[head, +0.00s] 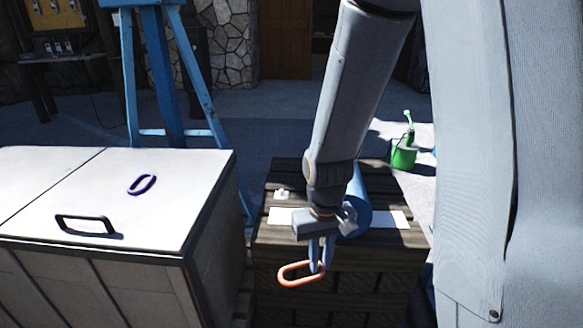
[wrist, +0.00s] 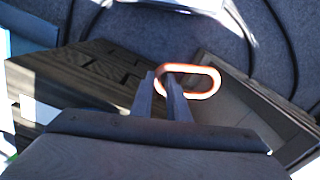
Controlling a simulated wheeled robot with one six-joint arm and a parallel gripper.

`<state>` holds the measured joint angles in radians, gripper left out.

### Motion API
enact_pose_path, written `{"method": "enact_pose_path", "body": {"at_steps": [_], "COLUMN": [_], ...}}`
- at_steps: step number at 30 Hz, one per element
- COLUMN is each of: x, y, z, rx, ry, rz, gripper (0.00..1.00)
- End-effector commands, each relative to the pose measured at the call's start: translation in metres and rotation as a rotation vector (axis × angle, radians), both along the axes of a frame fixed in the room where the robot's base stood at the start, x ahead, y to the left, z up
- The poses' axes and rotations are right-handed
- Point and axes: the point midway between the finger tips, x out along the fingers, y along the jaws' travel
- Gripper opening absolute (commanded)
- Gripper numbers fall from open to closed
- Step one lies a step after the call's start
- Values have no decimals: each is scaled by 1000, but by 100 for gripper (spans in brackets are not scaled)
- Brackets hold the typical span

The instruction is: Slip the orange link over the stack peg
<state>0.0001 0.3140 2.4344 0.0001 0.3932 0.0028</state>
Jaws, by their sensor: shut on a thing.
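The orange link (head: 290,281) is an elongated open ring. My gripper (head: 321,265) is shut on one end of it, and the link sticks out to the left, in front of the wooden crate's near edge. In the wrist view the link (wrist: 200,96) sits at the fingertips (wrist: 161,78) and extends to the right. I cannot clearly make out the stack peg. A small white piece (head: 282,194) stands on the crate top, too small to tell if it is the peg. A blue cylinder (head: 358,210) on the crate is partly hidden behind my arm.
The slatted wooden crate (head: 265,236) carries a white strip (head: 286,217). A white chest (head: 60,185) at left has a black handle (head: 88,226) and a purple link (head: 142,185) on its lid. A blue stand (head: 165,90) and green watering can (head: 404,155) are behind.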

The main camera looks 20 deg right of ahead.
Motion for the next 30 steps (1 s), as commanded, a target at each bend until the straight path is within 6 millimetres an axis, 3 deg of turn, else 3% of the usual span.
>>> {"method": "enact_pose_path", "body": {"at_steps": [1,3,13,20,23,26,30], "x": [-5,-8,-19,-10,2,30,78], "y": [0,0,-1,-2,-3,-5,-9], "z": [21,36,107,148,161,168,152], "rx": [0,0,0,1,1,2,3], "ry": [-1,-1,-1,-1,0,-2,-2], "rz": [-2,-4,-40,-114,-174,-286,-478], "gripper": [0,0,0,0,0,0,0]}}
